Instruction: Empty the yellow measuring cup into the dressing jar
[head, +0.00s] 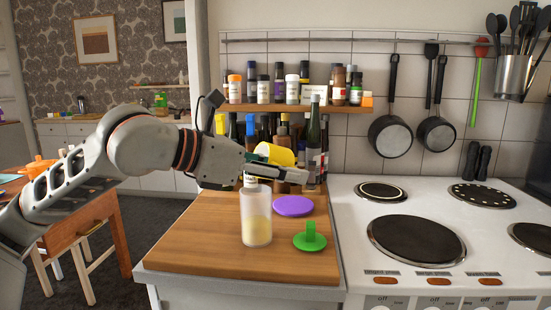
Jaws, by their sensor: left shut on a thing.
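The yellow measuring cup (274,153) is tipped on its side above the worktop. My left gripper (290,172) is shut on it, and its fingers cover the cup's lower part. The dressing jar (256,222), tall and translucent, stands upright on the wooden worktop, below the cup and gripper. Pale yellow contents fill its lower part. A small pale patch shows just above the jar's top; I cannot tell whether it is a stream or something behind. The inside of the cup is hidden. My right gripper is not in view.
A purple disc (293,206) and a green lid-like piece with an upright handle (310,237) lie right of the jar. Several bottles (315,140) stand behind, under a spice shelf (300,108). The cooker (420,235) adjoins on the right. The worktop's (195,240) front left is clear.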

